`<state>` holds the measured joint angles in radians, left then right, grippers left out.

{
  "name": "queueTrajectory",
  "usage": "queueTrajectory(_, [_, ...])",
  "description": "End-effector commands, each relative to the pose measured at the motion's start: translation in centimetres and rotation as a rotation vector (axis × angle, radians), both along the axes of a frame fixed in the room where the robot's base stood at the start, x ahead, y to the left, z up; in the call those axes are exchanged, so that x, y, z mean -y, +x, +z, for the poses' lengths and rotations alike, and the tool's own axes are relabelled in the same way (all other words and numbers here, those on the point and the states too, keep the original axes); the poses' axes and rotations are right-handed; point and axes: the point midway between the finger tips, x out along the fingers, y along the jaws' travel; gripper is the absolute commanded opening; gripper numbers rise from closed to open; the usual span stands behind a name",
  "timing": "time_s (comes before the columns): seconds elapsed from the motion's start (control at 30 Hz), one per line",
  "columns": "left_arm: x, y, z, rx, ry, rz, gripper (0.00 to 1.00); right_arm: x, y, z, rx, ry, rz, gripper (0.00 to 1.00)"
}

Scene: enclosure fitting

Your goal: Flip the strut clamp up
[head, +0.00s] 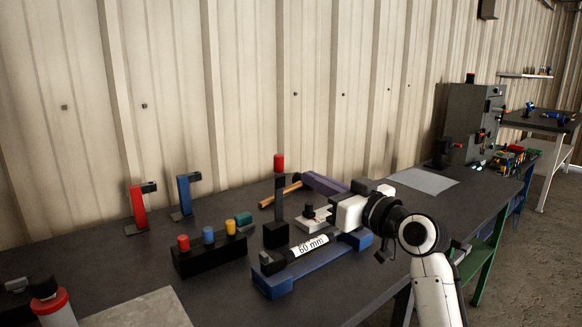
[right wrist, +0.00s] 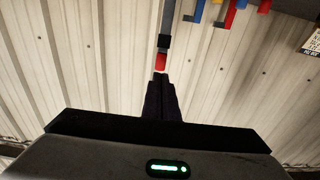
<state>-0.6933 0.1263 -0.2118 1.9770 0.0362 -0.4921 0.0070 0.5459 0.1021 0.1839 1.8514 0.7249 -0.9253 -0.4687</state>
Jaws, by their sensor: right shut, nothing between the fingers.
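The strut clamp (head: 279,200) stands behind the blue cradle, its dark lever upright with a red tip on top. The red tip also shows in the right wrist view (right wrist: 161,62), just beyond the fingertips. A dark strut with a white "60 mm" label (head: 311,246) lies in the blue cradle (head: 272,285). My right gripper (head: 305,177) is shut and empty, its fingers pointing towards the lever's red tip; a small gap seems to separate them. Its closed fingers show in the right wrist view (right wrist: 160,76). My left gripper is not in view.
A black block with red, blue and yellow-topped pegs (head: 209,258) stands left of the cradle. Red (head: 138,208) and blue (head: 184,195) clamps stand near the wall. An orange handle (head: 279,195) lies behind the lever. A grey sheet (head: 423,180) lies to the right.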

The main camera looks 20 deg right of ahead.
Motion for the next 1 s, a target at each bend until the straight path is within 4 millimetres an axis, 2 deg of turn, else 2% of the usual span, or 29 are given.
queueTrajectory(0.03, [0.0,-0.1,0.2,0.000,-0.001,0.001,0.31,-0.5,1.2,0.2,-0.001,0.003,0.002,0.00])
queueTrajectory(0.2, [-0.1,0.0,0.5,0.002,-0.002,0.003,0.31,-1.7,4.4,0.4,-0.001,0.002,0.002,0.00])
queueTrajectory(0.4, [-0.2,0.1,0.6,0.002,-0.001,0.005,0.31,-2.5,6.8,0.4,-0.001,0.001,0.000,0.00])
queueTrajectory(0.6, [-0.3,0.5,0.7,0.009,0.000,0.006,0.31,-2.8,7.6,0.4,-0.001,-0.001,0.000,0.00])
queueTrajectory(0.9, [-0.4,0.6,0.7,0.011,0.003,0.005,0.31,-2.8,7.6,0.4,-0.001,-0.001,0.000,0.00])
queueTrajectory(1.0, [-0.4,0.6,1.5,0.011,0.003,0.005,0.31,-2.9,7.8,0.8,-0.013,-0.006,0.001,0.00])
